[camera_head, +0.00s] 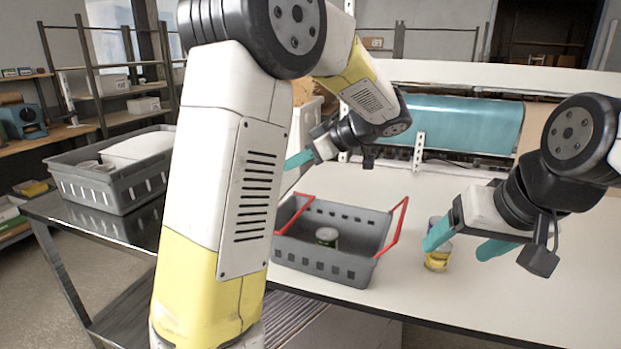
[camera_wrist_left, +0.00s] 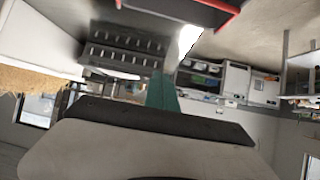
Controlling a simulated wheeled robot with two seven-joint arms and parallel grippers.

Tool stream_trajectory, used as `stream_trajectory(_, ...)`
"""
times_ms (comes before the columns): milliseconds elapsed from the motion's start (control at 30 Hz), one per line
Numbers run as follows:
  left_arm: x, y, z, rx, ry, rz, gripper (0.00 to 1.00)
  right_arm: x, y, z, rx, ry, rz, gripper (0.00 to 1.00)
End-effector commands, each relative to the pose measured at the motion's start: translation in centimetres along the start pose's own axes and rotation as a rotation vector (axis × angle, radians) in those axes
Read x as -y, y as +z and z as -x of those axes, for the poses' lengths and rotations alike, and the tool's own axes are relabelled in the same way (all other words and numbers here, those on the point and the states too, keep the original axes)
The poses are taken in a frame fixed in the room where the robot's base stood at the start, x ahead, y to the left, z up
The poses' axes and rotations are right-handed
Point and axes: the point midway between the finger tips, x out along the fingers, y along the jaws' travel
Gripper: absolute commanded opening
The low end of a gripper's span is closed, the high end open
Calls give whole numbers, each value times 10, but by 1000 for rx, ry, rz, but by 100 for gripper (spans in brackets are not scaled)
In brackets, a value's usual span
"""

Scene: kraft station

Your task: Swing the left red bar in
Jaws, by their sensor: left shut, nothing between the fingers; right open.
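A grey basket (camera_head: 325,264) stands on the white table, with a small can (camera_head: 327,236) inside. Its left red bar (camera_head: 288,215) runs along the left end, partly hidden by my left arm; I cannot tell its exact tilt. The right red bar (camera_head: 394,228) stands raised at the right end. My left gripper (camera_head: 298,159) is shut and empty, above and beyond the left bar. In the left wrist view, its teal finger (camera_wrist_left: 161,92) points toward a dark edge with a red bar (camera_wrist_left: 227,18). My right gripper (camera_head: 464,242) is open, right of the basket.
A yellow can (camera_head: 437,257) stands on the white table (camera_head: 480,306) beneath a finger of my right gripper. A larger grey crate (camera_head: 120,193) with goods sits on a dark metal table at the left. A teal roll (camera_head: 465,123) lies behind.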

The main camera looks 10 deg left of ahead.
Motion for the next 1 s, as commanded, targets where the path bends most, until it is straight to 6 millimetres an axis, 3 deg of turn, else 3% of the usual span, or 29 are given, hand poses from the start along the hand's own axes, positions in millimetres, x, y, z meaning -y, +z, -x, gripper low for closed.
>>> stream_trajectory(33, -1, 17, 10, 0, 6, -16, 0, 0, 0, 0, 0, 0, 0, 72)
stream_trajectory(400, 0, 70, 52, 0, 4, -12, 0, 0, 0, 0, 0, 0, 1, 72)
stream_trajectory(600, 1, 80, 59, 0, 3, -11, 0, 0, 0, 0, 0, 0, 1, 72)
stream_trajectory(1000, 5, 79, 57, 21, -3, -29, 0, 0, 0, 0, 0, 0, 1, 72)
